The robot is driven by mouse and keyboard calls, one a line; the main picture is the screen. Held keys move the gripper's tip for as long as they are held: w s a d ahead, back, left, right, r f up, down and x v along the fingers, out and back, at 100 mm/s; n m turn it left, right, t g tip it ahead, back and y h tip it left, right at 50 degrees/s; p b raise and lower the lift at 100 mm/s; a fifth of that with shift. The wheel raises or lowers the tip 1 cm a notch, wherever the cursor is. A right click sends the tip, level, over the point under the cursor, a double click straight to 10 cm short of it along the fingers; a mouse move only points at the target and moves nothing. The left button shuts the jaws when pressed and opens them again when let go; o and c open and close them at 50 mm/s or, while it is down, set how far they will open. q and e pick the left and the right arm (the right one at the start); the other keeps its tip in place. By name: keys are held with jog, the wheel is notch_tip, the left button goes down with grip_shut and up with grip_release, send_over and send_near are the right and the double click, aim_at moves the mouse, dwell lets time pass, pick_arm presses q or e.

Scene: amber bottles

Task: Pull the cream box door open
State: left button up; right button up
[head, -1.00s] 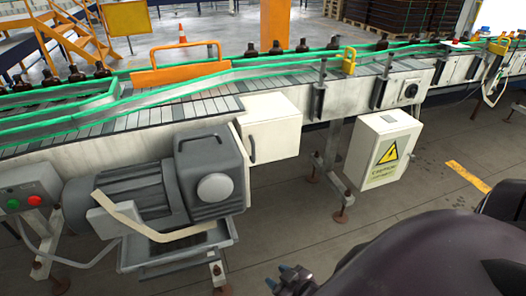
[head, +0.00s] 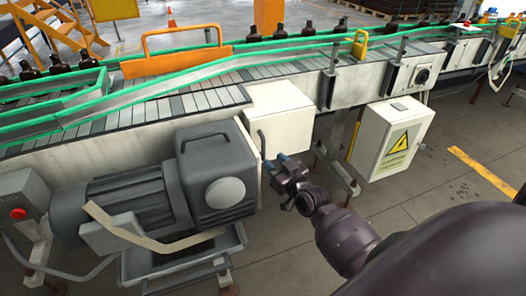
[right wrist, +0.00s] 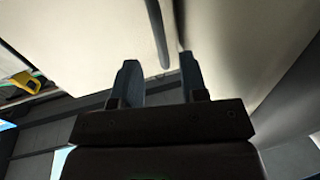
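The cream box (head: 290,112) is fixed to the side of the conveyor, to the right of the grey motor. My right gripper (head: 276,166) is just below the handle in the head view. In the right wrist view its two fingers (right wrist: 160,82) are apart with nothing between them. The dark handle (right wrist: 158,35) lies just ahead, across the gap between the fingertips, on a cream panel (right wrist: 110,30). My left gripper is not in view.
The grey motor (head: 215,165) stands close to the left of my right gripper. A cream electrical box with a yellow warning sign (head: 392,138) hangs to the right. The conveyor (head: 180,108) carries dark bottles behind. Open floor (head: 450,195) lies to the right.

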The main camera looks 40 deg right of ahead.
aim_at(263, 151)
jog(key=w, duration=0.6)
jog(key=shift+w+d, duration=0.1)
jog(key=shift+w, duration=0.25)
grip_shut()
